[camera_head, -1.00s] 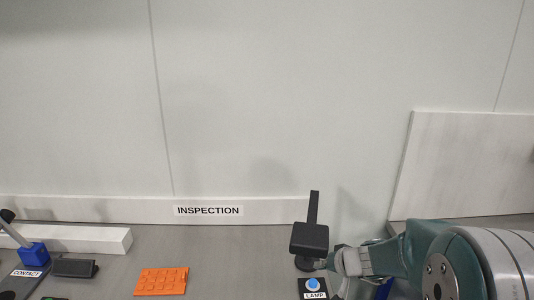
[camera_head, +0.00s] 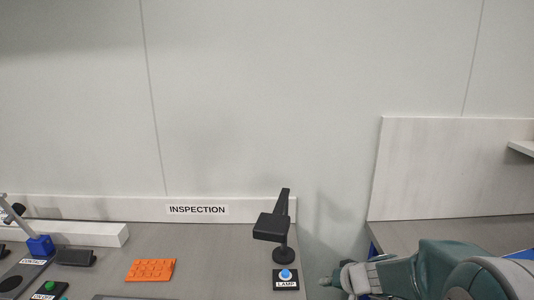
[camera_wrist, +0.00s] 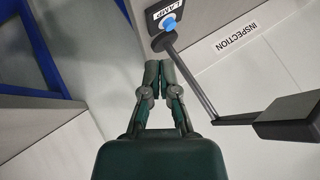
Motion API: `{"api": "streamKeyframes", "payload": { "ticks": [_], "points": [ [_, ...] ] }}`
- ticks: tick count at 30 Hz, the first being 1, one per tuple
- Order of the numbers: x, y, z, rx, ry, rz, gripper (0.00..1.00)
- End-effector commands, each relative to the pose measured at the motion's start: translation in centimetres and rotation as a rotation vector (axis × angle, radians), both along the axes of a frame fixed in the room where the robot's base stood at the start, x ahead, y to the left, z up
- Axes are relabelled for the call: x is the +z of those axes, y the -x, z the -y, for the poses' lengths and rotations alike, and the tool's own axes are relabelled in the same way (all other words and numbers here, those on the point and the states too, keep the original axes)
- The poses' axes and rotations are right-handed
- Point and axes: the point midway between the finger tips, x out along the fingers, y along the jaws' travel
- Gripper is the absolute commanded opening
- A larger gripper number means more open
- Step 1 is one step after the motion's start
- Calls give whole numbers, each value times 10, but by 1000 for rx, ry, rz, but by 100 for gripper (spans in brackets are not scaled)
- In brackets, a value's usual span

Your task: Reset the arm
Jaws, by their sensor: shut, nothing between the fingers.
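My arm reaches in from the lower right of the head view, and my gripper (camera_head: 332,283) points left, just right of the lamp button box. In the wrist view my gripper (camera_wrist: 158,68) is shut with its fingertips together and nothing between them. The fingertips are close to the lamp button box (camera_wrist: 163,14) with its blue button, apart from it as far as I can tell.
A black lamp (camera_head: 272,228) stands behind the blue button (camera_head: 286,275). An orange studded block (camera_head: 151,270) lies on the grey bench, with a lever on a blue base (camera_head: 40,246) at left. A gap separates this bench from the right-hand one (camera_head: 440,232).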

Motion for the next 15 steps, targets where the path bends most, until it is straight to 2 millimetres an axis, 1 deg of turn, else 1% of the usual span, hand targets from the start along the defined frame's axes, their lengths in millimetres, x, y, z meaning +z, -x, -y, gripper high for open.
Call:
{"api": "streamKeyframes", "payload": {
  "ticks": [3, 8, 11, 14, 15],
  "points": [
    [11, 9, -9, 22, 9, 1, 0],
    [27, 26, -17, 55, 23, -8, 0],
    [37, 40, -21, 79, 35, -17, 0],
    [50, 57, -26, 104, 57, -27, 0],
    [55, 67, -28, 116, 68, -34, 0]
  ]
}}
